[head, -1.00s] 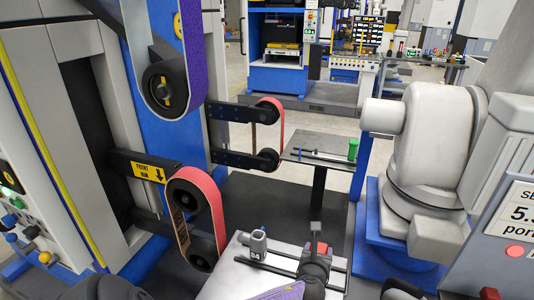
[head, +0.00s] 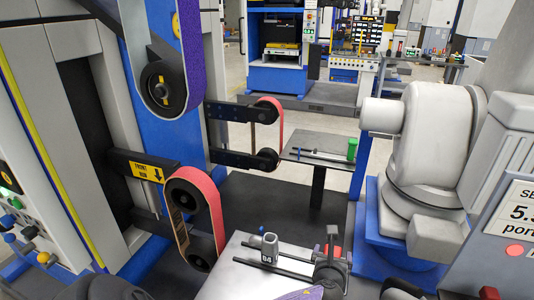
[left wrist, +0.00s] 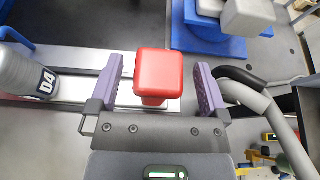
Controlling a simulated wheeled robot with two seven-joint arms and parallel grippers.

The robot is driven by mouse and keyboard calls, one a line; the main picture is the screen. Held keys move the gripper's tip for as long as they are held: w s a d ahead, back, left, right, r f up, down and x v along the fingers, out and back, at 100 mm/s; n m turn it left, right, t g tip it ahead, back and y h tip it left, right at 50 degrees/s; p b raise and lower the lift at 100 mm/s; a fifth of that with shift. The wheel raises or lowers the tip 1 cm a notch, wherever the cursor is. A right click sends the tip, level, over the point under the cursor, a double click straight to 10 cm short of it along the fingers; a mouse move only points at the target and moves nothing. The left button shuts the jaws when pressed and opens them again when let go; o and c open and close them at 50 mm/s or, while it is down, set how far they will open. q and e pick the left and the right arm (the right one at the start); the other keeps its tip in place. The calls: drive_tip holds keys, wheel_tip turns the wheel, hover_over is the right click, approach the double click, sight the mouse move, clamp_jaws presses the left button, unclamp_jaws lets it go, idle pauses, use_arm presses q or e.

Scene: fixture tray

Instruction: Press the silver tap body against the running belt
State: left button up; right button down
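The silver tap body (head: 269,244), a grey upright cylinder marked 04, stands on the fixture tray (head: 228,280) in the head view. It also shows at the left edge of the left wrist view (left wrist: 22,72), clear of the fingers. The running belt, red-faced (head: 212,203), loops around two dark rollers left of the tray. My left gripper (left wrist: 155,82) is open, its purple fingers either side of a red block (left wrist: 159,73) with gaps visible. My right gripper is not identifiable.
A second red belt (head: 281,125) and a side table (head: 318,142) stand behind. A large pale robot arm (head: 430,150) stands right. Dark floor lies between belt and table.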

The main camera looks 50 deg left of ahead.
use_arm(q)
drive_tip(key=shift+s+d+r+p, duration=0.1)
drive_tip(key=shift+s+r+p, duration=0.1)
drive_tip(key=shift+r+p, duration=0.15)
drive_tip(key=p+v, duration=0.4)
drive_tip(key=v, duration=0.5)
drive_tip(key=shift+s+f, duration=0.2)
